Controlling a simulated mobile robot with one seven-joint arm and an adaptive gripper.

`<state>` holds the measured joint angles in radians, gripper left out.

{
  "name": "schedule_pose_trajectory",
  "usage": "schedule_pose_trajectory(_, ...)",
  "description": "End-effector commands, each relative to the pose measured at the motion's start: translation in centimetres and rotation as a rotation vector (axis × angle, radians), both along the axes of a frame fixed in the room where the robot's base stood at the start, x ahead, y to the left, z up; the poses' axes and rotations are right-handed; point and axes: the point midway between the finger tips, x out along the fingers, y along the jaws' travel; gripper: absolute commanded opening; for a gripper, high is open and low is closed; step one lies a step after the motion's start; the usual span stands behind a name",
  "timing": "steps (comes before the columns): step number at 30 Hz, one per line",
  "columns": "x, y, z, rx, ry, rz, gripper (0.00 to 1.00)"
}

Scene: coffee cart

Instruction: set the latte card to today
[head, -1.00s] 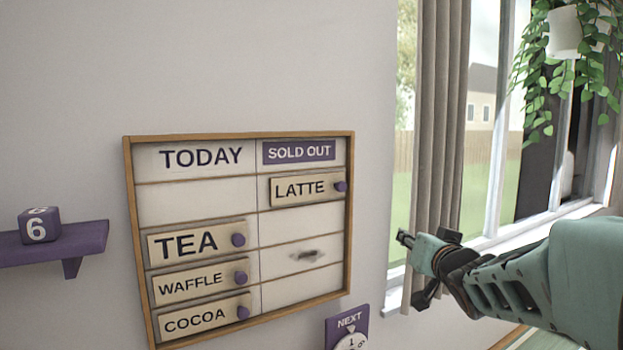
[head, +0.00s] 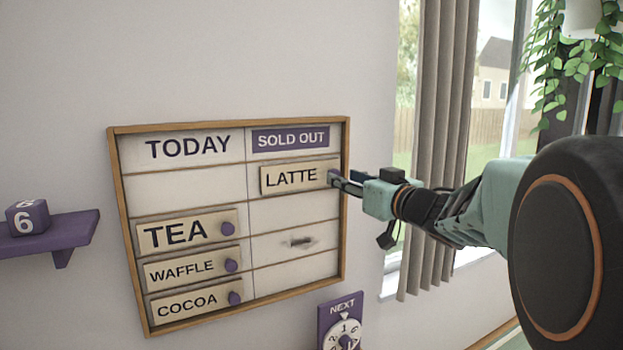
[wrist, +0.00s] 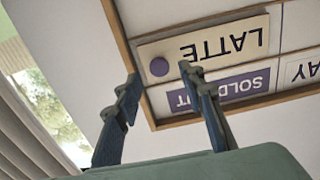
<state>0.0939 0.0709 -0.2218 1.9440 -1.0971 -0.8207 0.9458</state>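The latte card (head: 291,177) sits in the top slot of the SOLD OUT column on the menu board (head: 229,123). Its round purple knob (wrist: 159,67) is at the card's outer end, by the frame. My gripper (head: 336,180) is at that end of the card and covers the knob in the head view. In the wrist view my gripper (wrist: 160,77) is open, its two fingertips on either side of the knob, with gaps visible. The top slot of the TODAY column (head: 185,184) is empty.
The tea (head: 175,234), waffle (head: 181,270) and cocoa (head: 187,303) cards fill the lower TODAY slots. A dark smudge (head: 297,242) marks a SOLD OUT slot. A NEXT dial (head: 343,332) is below the board. A curtain (head: 440,130) and window are at right.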

Motion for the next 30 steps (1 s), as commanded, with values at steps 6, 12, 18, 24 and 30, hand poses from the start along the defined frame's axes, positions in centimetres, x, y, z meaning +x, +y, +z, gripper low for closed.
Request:
schedule_pose_trajectory(6,2.7,1.1,-0.1,0.000,0.000,0.000,0.36)
schedule_pose_trajectory(12,3.4,1.4,0.0,0.000,0.000,-0.001,0.36)
schedule_pose_trajectory(18,3.4,1.4,0.0,0.000,0.000,-0.002,0.36)
schedule_pose_trajectory(24,3.4,1.4,0.0,0.000,0.000,-0.002,0.14)
schedule_pose_trajectory(30,3.4,1.4,0.0,0.000,-0.001,-0.002,0.00)
